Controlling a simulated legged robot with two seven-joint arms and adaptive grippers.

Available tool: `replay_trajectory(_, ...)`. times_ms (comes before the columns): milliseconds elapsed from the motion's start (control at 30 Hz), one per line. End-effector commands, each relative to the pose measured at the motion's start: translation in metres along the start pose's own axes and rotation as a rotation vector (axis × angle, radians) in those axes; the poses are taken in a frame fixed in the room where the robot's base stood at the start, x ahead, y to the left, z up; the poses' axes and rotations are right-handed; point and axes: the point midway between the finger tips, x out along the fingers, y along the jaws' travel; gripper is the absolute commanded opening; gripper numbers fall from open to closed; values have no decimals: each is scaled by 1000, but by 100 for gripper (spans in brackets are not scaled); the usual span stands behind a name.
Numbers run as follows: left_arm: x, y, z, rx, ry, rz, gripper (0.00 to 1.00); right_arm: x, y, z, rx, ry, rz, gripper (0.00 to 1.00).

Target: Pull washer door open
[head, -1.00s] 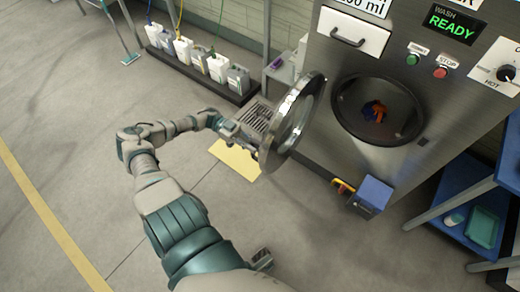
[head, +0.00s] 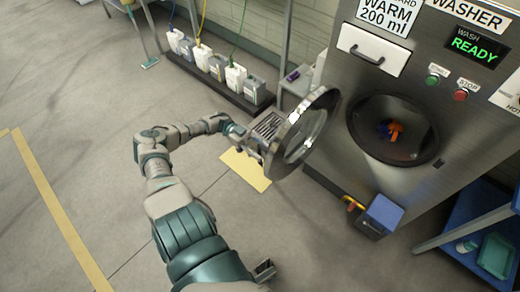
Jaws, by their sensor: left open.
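The washer (head: 350,150) is a grey metal machine at the right of the head view. Its round door (head: 304,130), a shiny metal ring, stands swung wide open to the left of the dark round opening (head: 395,128). Something orange and blue (head: 391,129) lies inside the drum. My left gripper (head: 258,146) is open at the door's outer left edge; I cannot tell whether it touches the door. Its fingertips are partly hidden by the door.
Several white and grey jugs (head: 236,76) stand in a dark tray (head: 215,84) along the wall. A blue box (head: 381,213) sits low at the washer's front. A blue shelf (head: 470,232) stands at the lower right. The floor (head: 90,130) at left is clear.

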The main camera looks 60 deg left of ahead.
Motion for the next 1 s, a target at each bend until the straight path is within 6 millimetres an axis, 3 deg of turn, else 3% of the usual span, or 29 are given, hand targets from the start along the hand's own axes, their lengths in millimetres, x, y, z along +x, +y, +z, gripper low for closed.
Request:
replay_trajectory(167,-17,-1,0,0,-3,-2,43,0,-1,0,1,1,-2,40)
replay_trajectory(400,-67,-1,-4,5,-10,-4,43,0,2,1,3,2,-5,40)
replay_trajectory(600,-96,-1,-5,5,-12,-2,43,0,2,1,4,2,-6,40)
replay_trajectory(800,-110,0,-4,2,-8,0,43,-1,-1,0,2,1,-2,40)
replay_trajectory(1000,-111,1,-3,0,-8,2,43,-1,-1,0,1,1,-2,40)
